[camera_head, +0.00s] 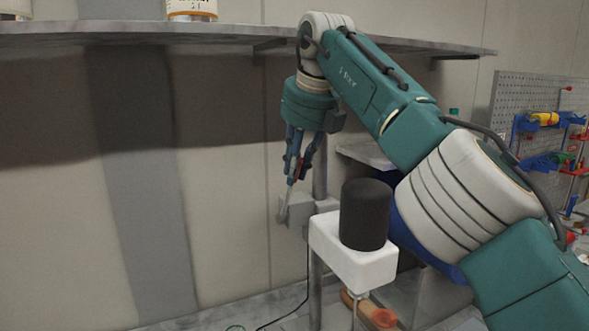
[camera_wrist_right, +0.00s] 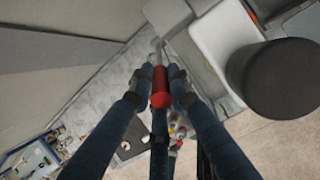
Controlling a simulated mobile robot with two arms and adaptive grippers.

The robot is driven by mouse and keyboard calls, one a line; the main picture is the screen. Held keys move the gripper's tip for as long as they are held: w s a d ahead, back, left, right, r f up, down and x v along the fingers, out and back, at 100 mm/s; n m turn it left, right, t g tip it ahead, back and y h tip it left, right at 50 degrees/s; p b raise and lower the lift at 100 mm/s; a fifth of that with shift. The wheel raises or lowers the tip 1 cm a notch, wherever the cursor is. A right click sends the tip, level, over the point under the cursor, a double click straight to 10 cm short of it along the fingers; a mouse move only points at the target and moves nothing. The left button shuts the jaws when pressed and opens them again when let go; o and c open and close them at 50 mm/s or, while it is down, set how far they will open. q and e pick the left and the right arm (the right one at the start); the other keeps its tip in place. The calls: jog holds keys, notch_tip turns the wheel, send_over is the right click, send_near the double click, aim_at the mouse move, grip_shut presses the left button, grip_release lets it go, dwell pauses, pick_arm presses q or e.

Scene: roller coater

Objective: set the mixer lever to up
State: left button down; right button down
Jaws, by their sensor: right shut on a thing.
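The mixer has a white head (camera_head: 345,255) with a black motor cylinder (camera_head: 364,215) on top; both also show at the upper right of the right wrist view. A grey lever (camera_head: 286,204) rises steeply from the grey clamp block (camera_head: 300,208) on the post, leaning slightly right. Its red grip (camera_wrist_right: 160,88) sits between the fingers in the right wrist view. My right gripper (camera_head: 298,166) comes down from above and is shut on the lever at its upper end. The fingers partly hide the grip in the head view. My left gripper is out of view.
A wall shelf (camera_head: 130,35) with cans hangs above, close to my right arm. A pegboard (camera_head: 540,95) with coloured tools is at the far right. A bench (camera_head: 225,313) carries a cable below. The wall left of the mixer is clear.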

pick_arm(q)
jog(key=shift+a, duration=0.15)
pick_arm(e)
jog(key=c, duration=1.6)
grip_release()
jog(key=shift+c, duration=0.2)
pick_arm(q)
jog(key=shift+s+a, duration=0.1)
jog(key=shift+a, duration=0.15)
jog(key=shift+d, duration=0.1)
pick_arm(e)
jog(key=shift+w+f, duration=0.1)
